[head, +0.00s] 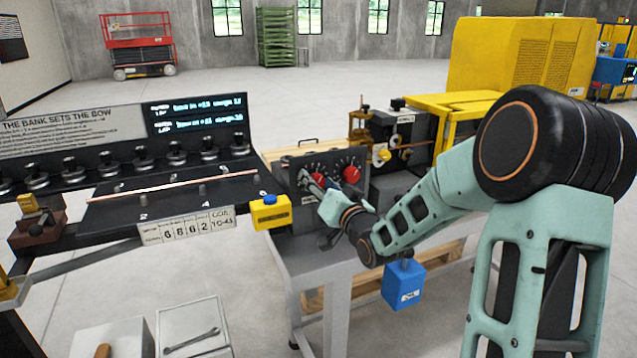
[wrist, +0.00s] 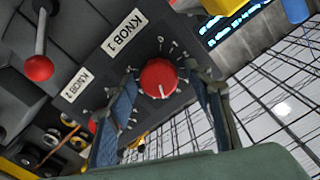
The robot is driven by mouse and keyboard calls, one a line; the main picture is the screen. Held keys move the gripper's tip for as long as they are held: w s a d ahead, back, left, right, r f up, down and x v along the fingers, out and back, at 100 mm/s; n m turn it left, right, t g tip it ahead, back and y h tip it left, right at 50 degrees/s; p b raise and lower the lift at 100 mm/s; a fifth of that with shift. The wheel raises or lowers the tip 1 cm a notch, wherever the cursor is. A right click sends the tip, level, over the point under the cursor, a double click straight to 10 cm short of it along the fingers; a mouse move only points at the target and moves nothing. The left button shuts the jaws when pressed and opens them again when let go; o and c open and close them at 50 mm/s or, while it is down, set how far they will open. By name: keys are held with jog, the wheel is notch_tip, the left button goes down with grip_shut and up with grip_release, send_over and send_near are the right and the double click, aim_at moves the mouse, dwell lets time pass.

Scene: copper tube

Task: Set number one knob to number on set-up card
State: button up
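The number one knob (wrist: 158,78) is a round red knob with a white pointer line, under a "KNOB 1" label (wrist: 125,33) in the wrist view. Its line points toward the bottom of the picture; the dial marks around it are too small to read surely. My gripper (wrist: 168,84) is open, one finger on each side of this knob, with gaps visible. In the head view my gripper (head: 316,188) is at the dark panel's left knob and partly hides it.
A second red knob (head: 351,174) is right of the first, partly behind a finger in the wrist view. A red-ball lever (wrist: 39,68) is on the same machine. A yellow box with a blue button (head: 270,212) stands left of the panel. A blue box (head: 403,285) hangs below.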

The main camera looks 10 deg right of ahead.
jog(key=v, duration=1.2)
